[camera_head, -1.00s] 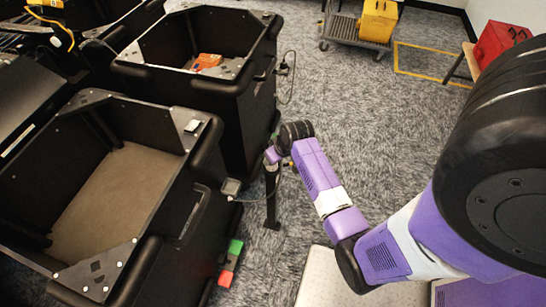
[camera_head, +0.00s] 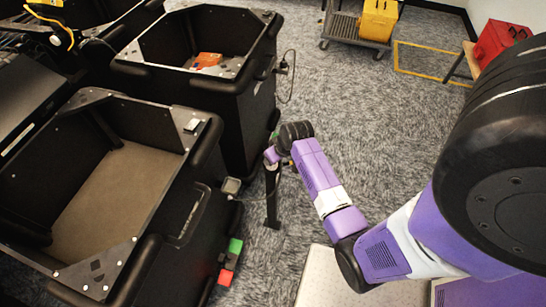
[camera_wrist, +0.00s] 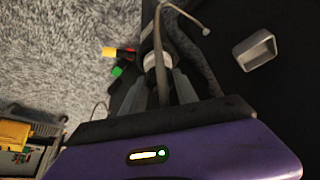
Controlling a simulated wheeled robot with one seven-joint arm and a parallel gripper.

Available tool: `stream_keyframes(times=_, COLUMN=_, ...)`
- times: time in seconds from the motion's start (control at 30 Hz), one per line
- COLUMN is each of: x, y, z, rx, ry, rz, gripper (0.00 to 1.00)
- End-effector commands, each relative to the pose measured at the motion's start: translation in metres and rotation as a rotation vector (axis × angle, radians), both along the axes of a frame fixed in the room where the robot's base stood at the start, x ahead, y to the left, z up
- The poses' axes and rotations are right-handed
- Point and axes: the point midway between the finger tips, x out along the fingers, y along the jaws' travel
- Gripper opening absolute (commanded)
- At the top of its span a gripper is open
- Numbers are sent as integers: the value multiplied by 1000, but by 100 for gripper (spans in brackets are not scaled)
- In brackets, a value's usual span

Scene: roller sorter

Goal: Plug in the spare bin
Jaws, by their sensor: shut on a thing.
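The near open black bin (camera_head: 200,140) stands at the left, with a bare brown floor inside. A small grey socket-like box (camera_head: 231,186) sits on its right outer side; a grey hollow box, likely the same, shows in the wrist view (camera_wrist: 255,52). My gripper (camera_head: 272,157) is beside this bin, right of its corner and above a slim black post (camera_head: 272,200). In the wrist view my gripper (camera_wrist: 168,88) is shut on a pale plug-like piece (camera_wrist: 157,62) with a grey cable (camera_wrist: 168,35). The plug's tip is hidden. The gripper is apart from the grey box.
A second black bin (camera_head: 245,95) behind holds an orange item (camera_head: 206,60); a cable (camera_head: 291,80) hangs on its side. Green (camera_head: 236,246) and red (camera_head: 226,277) blocks sit by the near bin. A cart (camera_head: 345,29) carries a yellow bin (camera_head: 379,18). Carpet at centre is clear.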

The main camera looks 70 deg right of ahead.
Motion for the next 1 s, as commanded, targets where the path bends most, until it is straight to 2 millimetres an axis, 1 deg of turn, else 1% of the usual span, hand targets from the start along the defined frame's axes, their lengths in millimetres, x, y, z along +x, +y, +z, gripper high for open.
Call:
stream_keyframes(times=0.1, x=0, y=0, z=-2, rx=-1, ry=-1, rz=0, gripper=0)
stream_keyframes(times=0.13, x=0, y=0, z=-2, rx=-1, ry=-1, rz=0, gripper=38)
stream_keyframes(times=0.2, x=0, y=0, z=-1, rx=-1, ry=-1, rz=0, gripper=52)
stream_keyframes(times=0.27, x=0, y=0, z=-2, rx=-1, ry=-1, rz=0, gripper=61)
stream_keyframes(times=0.53, x=0, y=0, z=-2, rx=0, ry=0, rz=0, gripper=61)
stream_keyframes(times=0.67, x=-2, y=1, z=4, rx=-1, ry=0, rz=0, gripper=61)
stream_keyframes(times=0.77, x=-7, y=4, z=16, rx=-1, ry=0, rz=0, gripper=61)
stream_keyframes(times=1.0, x=-20, y=12, z=51, rx=-3, ry=-1, rz=-1, gripper=61)
